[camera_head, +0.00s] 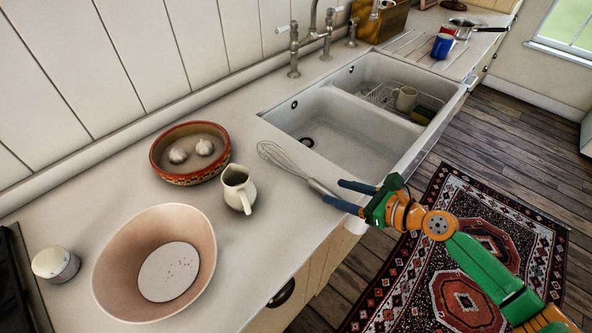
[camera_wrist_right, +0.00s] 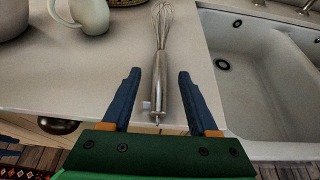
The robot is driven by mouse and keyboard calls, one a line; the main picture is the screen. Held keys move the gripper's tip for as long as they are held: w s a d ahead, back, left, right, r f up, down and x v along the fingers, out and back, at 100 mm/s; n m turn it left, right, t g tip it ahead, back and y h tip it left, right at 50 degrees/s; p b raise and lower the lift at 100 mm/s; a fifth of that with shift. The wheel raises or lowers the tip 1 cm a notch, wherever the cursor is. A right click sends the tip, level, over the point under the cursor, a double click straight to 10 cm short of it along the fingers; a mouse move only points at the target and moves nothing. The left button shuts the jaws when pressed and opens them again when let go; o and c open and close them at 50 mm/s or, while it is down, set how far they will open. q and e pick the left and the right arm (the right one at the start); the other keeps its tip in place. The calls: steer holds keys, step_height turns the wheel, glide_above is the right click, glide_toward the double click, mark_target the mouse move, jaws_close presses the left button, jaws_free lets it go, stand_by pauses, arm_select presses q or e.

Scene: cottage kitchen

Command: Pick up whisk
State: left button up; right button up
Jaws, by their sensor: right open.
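The whisk (camera_head: 290,166) lies on the pale counter, left of the sink. Its wire head points to the back left and its metal handle points toward the counter's front edge. My right gripper (camera_head: 342,195) is open at the handle end, its fingers near the counter edge. In the right wrist view the whisk (camera_wrist_right: 161,70) runs straight away from me, and the handle's end lies between the two open blue fingers of the gripper (camera_wrist_right: 158,85). I cannot tell whether a finger touches it. My left gripper is out of view.
A small cream jug (camera_head: 238,188) stands left of the whisk. A patterned bowl with garlic (camera_head: 190,178) and a large pinkish bowl (camera_head: 115,250) stand farther left. The double sink (camera_head: 340,130) is to the right. A patterned rug (camera_head: 490,240) lies on the floor.

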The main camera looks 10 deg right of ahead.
mark_target(324, 188)
steer(key=shift+w+a+f, duration=0.3)
steer(key=shift+w+a, duration=0.05)
steer(key=shift+w, duration=0.15)
steer(key=x, duration=0.4)
steer(key=shift+w+a+f, duration=0.15)
steer(key=shift+f, duration=0.1)
steer(key=shift+r, duration=0.1)
steer(key=c, duration=0.6)
jaws_close()
